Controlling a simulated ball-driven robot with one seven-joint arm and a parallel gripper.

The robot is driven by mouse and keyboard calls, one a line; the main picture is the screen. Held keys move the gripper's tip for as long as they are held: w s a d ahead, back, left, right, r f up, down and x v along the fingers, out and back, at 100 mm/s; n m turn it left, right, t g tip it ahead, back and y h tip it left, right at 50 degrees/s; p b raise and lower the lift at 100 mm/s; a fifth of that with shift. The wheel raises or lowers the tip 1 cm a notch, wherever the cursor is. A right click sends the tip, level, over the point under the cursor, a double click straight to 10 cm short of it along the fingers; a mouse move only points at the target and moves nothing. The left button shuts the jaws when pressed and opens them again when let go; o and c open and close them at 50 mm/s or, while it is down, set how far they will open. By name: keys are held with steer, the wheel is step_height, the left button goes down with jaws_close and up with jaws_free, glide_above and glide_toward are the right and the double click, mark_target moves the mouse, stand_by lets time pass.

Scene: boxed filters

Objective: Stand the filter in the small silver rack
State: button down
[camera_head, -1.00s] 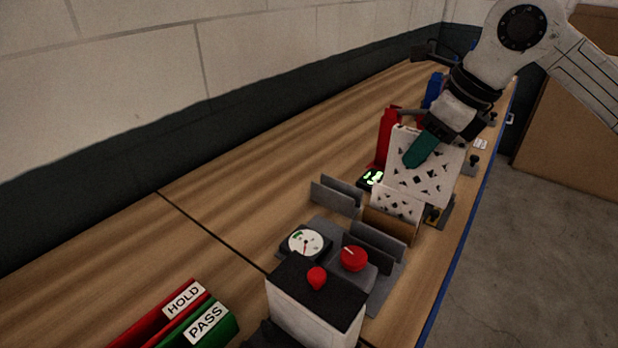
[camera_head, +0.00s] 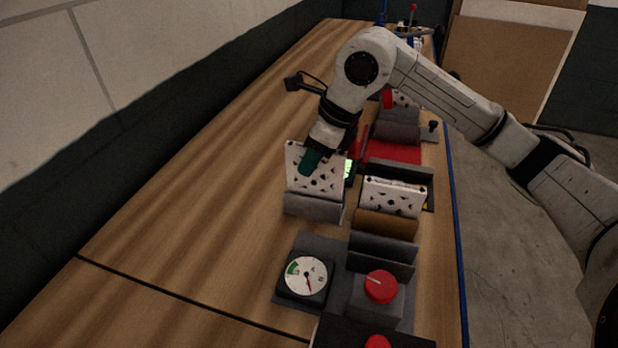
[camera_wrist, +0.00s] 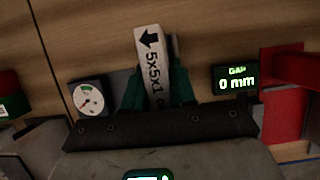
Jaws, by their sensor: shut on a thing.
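My gripper (camera_head: 311,162), with teal fingers, is shut on the top edge of a white filter (camera_head: 328,182) with dark diamond-shaped holes. The filter is upright at the small silver rack (camera_head: 313,207). Its lower edge is hidden behind the rack's near plate, so I cannot tell whether it touches the bottom. In the wrist view the filter's edge (camera_wrist: 151,62) shows a black arrow and "5x5x1" between the teal fingers (camera_wrist: 160,92). It looks slightly tilted there.
A second white filter (camera_head: 393,197) stands right of the rack behind a brown piece (camera_head: 386,223). A dial gauge (camera_head: 305,277) and red knob (camera_head: 381,287) are nearer. A display (camera_wrist: 237,79) reads "GAP 0 mm". The bench left of the rack is clear.

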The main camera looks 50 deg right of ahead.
mark_target(337, 152)
steer(key=shift+f, duration=2.4)
steer(key=shift+f, duration=0.15)
steer(key=c, duration=0.9)
jaws_free()
steer(key=shift+r, duration=0.2)
steer(key=b+v, duration=0.1)
steer(key=v, duration=1.1)
